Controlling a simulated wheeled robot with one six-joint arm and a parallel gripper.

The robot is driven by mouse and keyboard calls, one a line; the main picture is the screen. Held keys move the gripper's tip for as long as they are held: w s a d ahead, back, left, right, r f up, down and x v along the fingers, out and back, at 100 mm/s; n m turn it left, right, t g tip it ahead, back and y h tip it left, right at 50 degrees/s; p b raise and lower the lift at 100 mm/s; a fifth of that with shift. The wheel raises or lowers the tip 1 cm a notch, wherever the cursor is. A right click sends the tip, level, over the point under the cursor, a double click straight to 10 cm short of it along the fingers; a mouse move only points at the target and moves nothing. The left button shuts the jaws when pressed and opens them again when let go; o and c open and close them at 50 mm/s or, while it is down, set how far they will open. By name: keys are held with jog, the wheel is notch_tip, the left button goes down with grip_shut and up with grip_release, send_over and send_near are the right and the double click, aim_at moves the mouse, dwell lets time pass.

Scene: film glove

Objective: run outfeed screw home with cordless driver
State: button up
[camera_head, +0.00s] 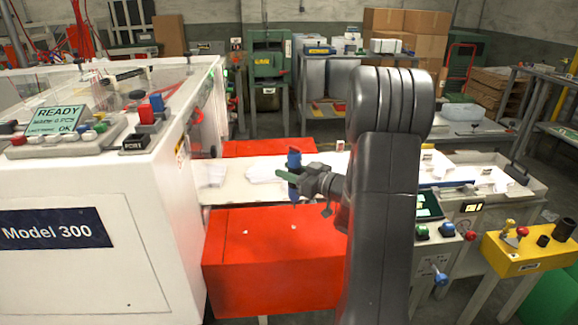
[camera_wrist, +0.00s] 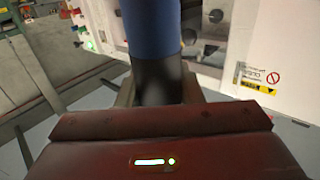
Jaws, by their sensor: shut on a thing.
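My gripper (camera_head: 308,182) is over the white outfeed bed, in the middle of the head view. It is shut on the cordless driver (camera_head: 294,159), whose blue part shows at the jaws with a green part just below. In the wrist view the driver's blue and black body (camera_wrist: 152,40) runs upward between the jaws (camera_wrist: 160,92). A dark red block (camera_wrist: 160,150) with a lit white bar and green light fills the bottom of that view; I cannot tell if it belongs to the driver. The driver's tip and the outfeed screw cannot be made out.
The white Model 300 machine (camera_head: 75,235) stands at left. A red box-shaped guard (camera_head: 275,265) lies in front of the white bed (camera_head: 235,185). A yellow stand (camera_head: 520,255) with knobs is at right. Shelves and cartons (camera_head: 405,22) stand behind.

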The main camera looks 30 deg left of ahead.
jog(key=shift+f, duration=0.1)
dwell(0.3)
jog(key=shift+f+b, duration=2.7)
jog(key=shift+f, duration=0.5)
jog(key=shift+f+b, duration=0.65)
jog(key=shift+b, duration=0.3)
dwell(0.9)
jog(key=shift+r+p, duration=2.25)
jog(key=shift+r, duration=0.8)
jog(key=shift+f, duration=0.1)
